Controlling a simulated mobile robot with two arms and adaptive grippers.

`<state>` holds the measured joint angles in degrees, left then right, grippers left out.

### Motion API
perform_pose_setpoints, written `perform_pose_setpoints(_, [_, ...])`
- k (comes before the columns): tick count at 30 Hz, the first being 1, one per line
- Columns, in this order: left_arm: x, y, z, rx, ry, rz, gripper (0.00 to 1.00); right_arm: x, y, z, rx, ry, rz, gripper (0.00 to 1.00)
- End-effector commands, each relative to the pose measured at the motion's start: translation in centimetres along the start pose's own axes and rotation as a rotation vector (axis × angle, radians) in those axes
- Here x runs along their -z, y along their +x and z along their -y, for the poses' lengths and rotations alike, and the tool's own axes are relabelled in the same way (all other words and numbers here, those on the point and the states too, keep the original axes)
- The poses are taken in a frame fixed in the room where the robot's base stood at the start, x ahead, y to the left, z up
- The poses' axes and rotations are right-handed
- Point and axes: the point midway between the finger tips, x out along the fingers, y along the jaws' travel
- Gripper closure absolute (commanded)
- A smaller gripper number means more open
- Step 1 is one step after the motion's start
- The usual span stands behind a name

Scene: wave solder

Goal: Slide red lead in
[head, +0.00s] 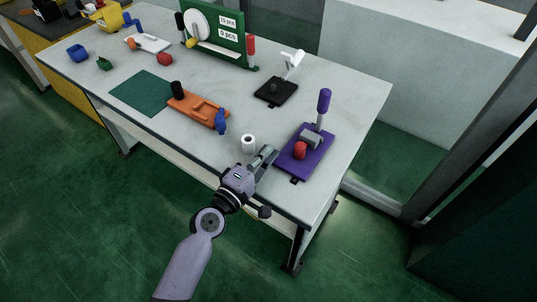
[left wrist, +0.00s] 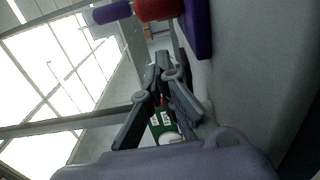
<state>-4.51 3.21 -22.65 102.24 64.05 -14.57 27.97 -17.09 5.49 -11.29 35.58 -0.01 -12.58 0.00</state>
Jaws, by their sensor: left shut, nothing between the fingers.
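A purple fixture (head: 314,158) stands near the table's right front, with a grey block (head: 311,137) and an upright purple handle (head: 324,104). A red cylinder (head: 299,150), which may be the red lead, sits at its front left. My left gripper (head: 270,151) is shut and empty, just left of the purple fixture and low over the table. In the left wrist view the gripper (left wrist: 162,62) shows its fingertips together. The red cylinder (left wrist: 157,9) and the purple base (left wrist: 197,28) are at the top of that view. My right gripper is out of view.
A white roll (head: 248,143) stands close left of my left gripper. An orange tray (head: 201,111), a blue piece (head: 221,122), a green mat (head: 142,93) and a black fixture (head: 275,92) lie further back. A green board (head: 215,35) stands at the rear.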

Motion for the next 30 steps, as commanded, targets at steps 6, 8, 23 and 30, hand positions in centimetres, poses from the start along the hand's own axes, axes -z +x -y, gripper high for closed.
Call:
perform_pose_setpoints(6, [0.0,-3.4,0.3,0.003,0.001,0.000,1.00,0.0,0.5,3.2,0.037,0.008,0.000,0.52])
perform_pose_setpoints(8, [0.0,-4.4,0.3,0.003,0.002,-0.001,1.00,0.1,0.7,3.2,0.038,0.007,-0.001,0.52])
perform_pose_setpoints(23, [0.0,-10.0,0.1,0.001,0.000,-0.001,1.00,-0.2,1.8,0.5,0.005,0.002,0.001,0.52])
perform_pose_setpoints(30, [-0.8,-10.3,0.2,0.030,0.070,0.036,1.00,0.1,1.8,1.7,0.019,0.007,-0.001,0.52])
